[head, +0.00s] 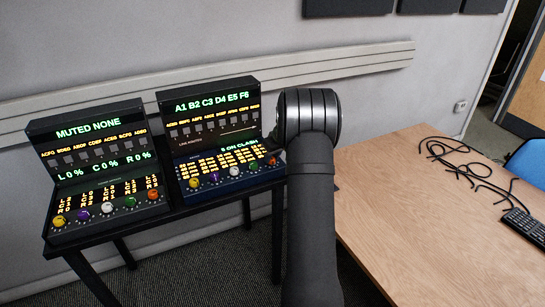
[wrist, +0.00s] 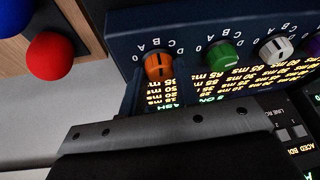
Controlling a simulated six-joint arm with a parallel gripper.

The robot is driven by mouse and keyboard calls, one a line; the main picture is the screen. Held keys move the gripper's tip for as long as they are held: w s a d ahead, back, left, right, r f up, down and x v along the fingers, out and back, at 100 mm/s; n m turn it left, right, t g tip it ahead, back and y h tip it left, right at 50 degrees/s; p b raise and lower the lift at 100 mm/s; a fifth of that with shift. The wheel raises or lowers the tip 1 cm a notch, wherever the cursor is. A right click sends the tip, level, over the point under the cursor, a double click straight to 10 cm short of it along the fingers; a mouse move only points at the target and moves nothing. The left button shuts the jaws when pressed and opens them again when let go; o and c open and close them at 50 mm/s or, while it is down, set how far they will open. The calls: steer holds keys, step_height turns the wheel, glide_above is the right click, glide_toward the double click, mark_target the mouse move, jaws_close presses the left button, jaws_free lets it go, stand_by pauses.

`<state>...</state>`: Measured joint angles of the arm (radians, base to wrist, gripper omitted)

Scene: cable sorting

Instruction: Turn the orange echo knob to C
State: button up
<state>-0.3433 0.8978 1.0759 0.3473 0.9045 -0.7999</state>
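The orange echo knob (wrist: 158,66) is on the blue panel, upside down in the wrist view; its lettered scale shows, but I cannot tell which letter it points to. It also shows in the head view (head: 272,160) at the right end of the right unit's knob row. The head view shows my dark arm close to the right of that unit, but its gripper is hidden. In the wrist view, a dark bar of my gripper (wrist: 160,130) lies across the lower part, apart from the knob in the picture.
A green knob (wrist: 222,54) and a white knob (wrist: 276,46) sit beside the orange one. Red (wrist: 50,55) and blue (wrist: 14,14) balls show at the upper left. The left unit (head: 95,165) stands alongside. A wooden table (head: 430,220) holds black cables (head: 465,165).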

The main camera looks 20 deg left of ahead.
steer(key=shift+c, duration=0.3)
steer(key=shift+s+m+t+h, duration=0.1)
steer(key=shift+m+t+h, duration=0.25)
steer(key=shift+m, duration=0.65)
steer(key=m+t+h, duration=0.1)
steer(key=m, duration=0.3)
steer(key=shift+s+a+m, duration=0.1)
steer(key=shift+m, duration=0.2)
steer(key=o, duration=1)
steer(key=v, duration=1.7)
steer(key=shift+s+a+r, duration=0.15)
steer(key=shift+s+a, duration=0.1)
